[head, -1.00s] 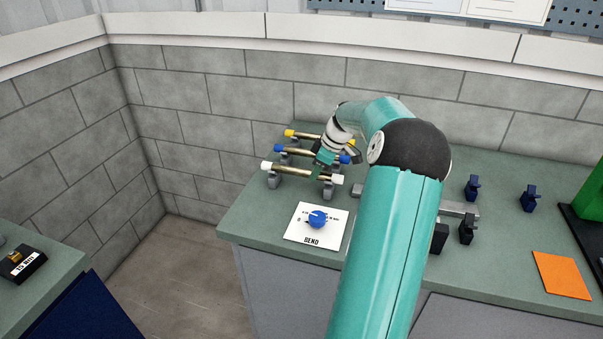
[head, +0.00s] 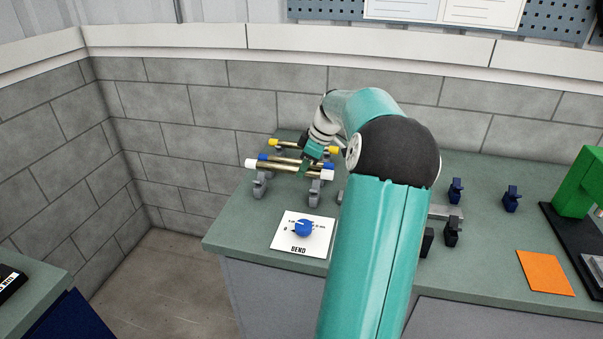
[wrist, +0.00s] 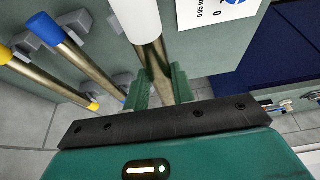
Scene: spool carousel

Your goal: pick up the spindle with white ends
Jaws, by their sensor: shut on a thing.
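The spindle with white ends (head: 285,168) has a brassy shaft and is held a little above its two grey stands (head: 315,193). My gripper (head: 306,166) is shut around its shaft, nearer the right white end. In the wrist view, the shaft (wrist: 155,62) runs between the green fingers of my gripper (wrist: 160,92), with one white end (wrist: 140,20) at the top. The other white end is hidden in the wrist view.
A blue-ended spindle (wrist: 87,62) and a yellow-ended spindle (wrist: 35,75) lie close behind. A white card with a blue knob (head: 303,229) is in front. My arm hides part of the bench (head: 240,225). Dark holders (head: 453,228) and an orange sheet (head: 545,272) are at right.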

